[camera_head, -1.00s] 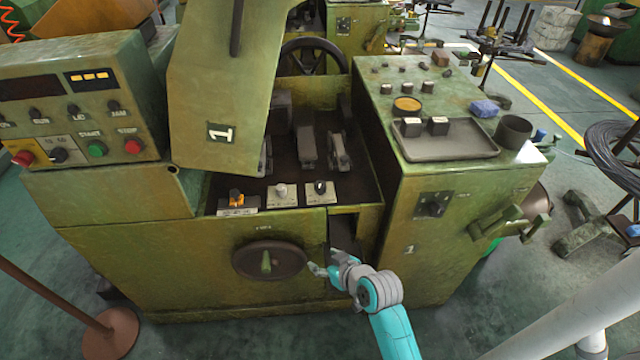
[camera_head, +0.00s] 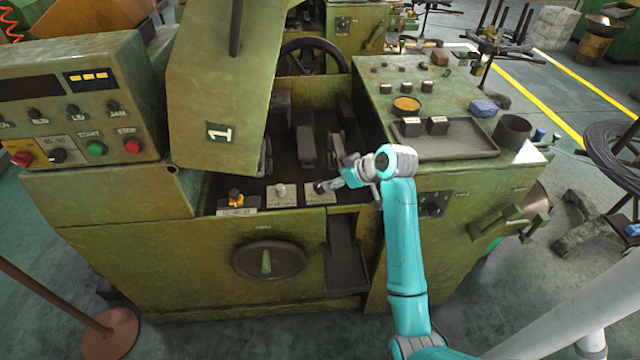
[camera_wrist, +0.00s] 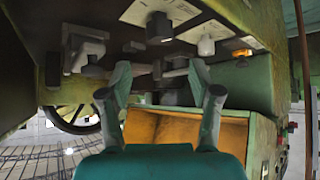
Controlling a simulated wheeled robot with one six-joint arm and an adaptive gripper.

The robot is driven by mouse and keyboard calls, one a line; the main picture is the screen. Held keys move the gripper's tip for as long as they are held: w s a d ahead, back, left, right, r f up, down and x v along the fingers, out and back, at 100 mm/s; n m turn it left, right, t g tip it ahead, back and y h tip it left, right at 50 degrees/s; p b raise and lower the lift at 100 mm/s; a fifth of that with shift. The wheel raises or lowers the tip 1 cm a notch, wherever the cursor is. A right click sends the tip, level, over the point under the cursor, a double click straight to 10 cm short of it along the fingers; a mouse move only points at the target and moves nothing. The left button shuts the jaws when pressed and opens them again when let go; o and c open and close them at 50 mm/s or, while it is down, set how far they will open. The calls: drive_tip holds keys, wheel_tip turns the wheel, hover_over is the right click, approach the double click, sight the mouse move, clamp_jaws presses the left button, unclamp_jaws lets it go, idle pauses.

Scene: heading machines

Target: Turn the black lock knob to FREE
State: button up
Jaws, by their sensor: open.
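The black lock knob (camera_wrist: 159,27) stands on a pale label plate (camera_wrist: 165,10) at the upper middle of the wrist view. In the head view the knob (camera_head: 319,188) is at the right end of a row of three on the machine's front ledge, partly covered by my fingers. My gripper (camera_head: 334,184) reaches in from the right, close beside it. In the wrist view my gripper (camera_wrist: 160,68) is open and empty, its fingertips pictured below the knob and apart from it. The knob's lettering is too small to read.
A white knob (camera_head: 281,191) and an orange knob (camera_head: 236,197) stand left on the same ledge. A tilted green cover (camera_head: 220,100) hangs above them. A handwheel (camera_head: 270,261) is on the front below. Black levers (camera_head: 306,145) stand behind the knobs.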

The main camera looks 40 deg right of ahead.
sight(320, 183)
drive_tip(key=x, duration=0.9)
drive_tip(key=shift+w+f, duration=0.15)
drive_tip(key=shift+f, duration=0.05)
drive_tip(key=c, duration=1.1)
